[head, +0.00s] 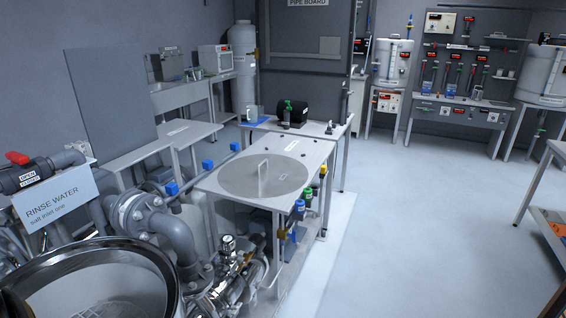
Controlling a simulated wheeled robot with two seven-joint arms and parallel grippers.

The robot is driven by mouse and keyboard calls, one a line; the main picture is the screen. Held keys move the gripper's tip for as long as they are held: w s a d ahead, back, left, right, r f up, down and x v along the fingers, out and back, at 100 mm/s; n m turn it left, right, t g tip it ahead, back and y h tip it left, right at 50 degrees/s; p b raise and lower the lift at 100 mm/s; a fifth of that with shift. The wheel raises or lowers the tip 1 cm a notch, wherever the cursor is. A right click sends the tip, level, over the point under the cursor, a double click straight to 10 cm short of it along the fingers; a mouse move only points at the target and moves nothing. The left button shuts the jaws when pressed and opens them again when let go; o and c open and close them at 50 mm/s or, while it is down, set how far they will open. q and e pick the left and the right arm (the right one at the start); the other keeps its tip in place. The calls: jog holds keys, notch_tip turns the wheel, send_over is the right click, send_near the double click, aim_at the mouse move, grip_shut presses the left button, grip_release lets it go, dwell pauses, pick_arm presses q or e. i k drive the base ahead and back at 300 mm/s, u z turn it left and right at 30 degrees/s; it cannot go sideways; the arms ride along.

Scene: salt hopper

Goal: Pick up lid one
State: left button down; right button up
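A round grey lid (290,176) lies flat on a pale square-topped table (225,184) in the middle of the head view. An upright pale loop handle (263,177) stands on it, left of its centre. I cannot read any marking that names it lid one. Neither of my grippers can be made out in this view, and nothing is holding the lid.
A large round open vessel (165,270) with a metal rim is at the lower left. Grey pipes (175,235) and valves crowd between it and the table. A rinse water sign (55,200) stands at left. Open floor (430,220) lies to the right.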

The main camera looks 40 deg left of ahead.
aim_at(256, 176)
jog(key=i, duration=0.85)
jog(key=u, duration=0.3)
jog(key=i, duration=2.45)
jog(key=u, duration=2.5)
